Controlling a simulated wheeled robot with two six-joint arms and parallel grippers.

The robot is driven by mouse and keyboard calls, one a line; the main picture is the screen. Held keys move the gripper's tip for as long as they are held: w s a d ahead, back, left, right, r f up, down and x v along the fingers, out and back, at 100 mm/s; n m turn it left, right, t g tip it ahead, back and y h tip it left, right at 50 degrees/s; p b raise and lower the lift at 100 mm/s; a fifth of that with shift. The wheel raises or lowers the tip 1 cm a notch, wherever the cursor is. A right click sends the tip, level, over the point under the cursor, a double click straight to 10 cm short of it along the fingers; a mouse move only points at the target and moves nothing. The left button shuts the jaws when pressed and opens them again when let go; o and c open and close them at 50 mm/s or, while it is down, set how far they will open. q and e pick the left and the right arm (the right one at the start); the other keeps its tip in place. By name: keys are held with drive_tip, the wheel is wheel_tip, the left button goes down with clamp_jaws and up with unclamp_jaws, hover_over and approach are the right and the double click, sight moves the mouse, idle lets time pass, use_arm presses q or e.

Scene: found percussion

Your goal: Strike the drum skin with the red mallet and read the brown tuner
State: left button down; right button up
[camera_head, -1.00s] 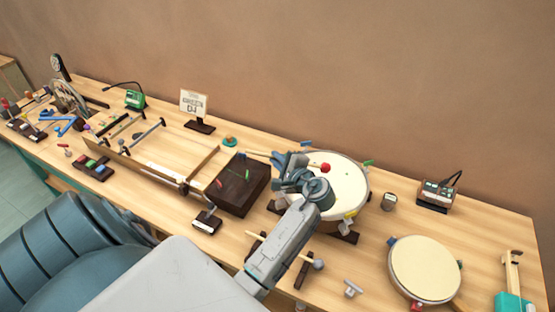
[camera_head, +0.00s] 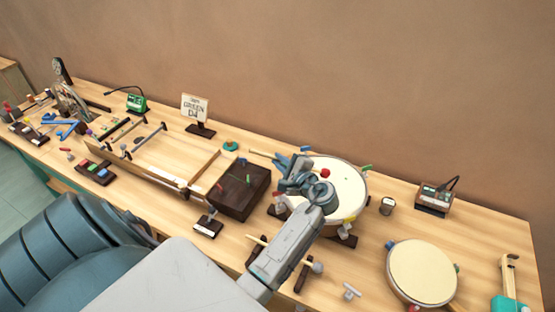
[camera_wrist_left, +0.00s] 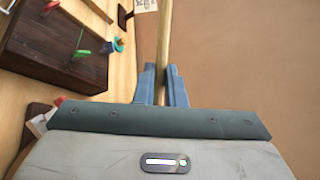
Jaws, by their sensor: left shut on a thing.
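My left gripper (camera_head: 287,166) is shut on the wooden handle of the red mallet. In the left wrist view the handle (camera_wrist_left: 163,40) stands between the two blue fingers (camera_wrist_left: 163,88). The mallet's red head (camera_head: 325,173) shows over the pale drum skin (camera_head: 347,190) of the large drum; I cannot tell whether it touches. My gripper and wrist hide part of the drum's left side. The brown tuner (camera_head: 434,198), with a dark bent stalk and a small display, stands right of the drum; its reading is too small to make out. My right gripper is not in view.
A dark wooden block (camera_head: 238,190) stands left of the drum. A second, flatter drum (camera_head: 422,272) lies at the front right. A green tuner (camera_head: 136,102) and a sign (camera_head: 194,108) stand at the back left. A small cup (camera_head: 387,206) sits between drum and brown tuner.

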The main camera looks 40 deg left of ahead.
use_arm(q)
wheel_tip(320, 180, down, 6)
drive_tip(key=w+d+m+y+b, duration=0.1)
drive_tip(key=w+d+m+b, duration=0.1)
drive_tip(key=b, duration=0.1)
wheel_tip(320, 180, up, 8)
drive_tip(key=p, duration=0.6)
drive_tip(key=shift+s+a+f+p, duration=0.2)
drive_tip(key=shift+a+p, duration=0.15)
drive_tip(key=shift+p, duration=0.05)
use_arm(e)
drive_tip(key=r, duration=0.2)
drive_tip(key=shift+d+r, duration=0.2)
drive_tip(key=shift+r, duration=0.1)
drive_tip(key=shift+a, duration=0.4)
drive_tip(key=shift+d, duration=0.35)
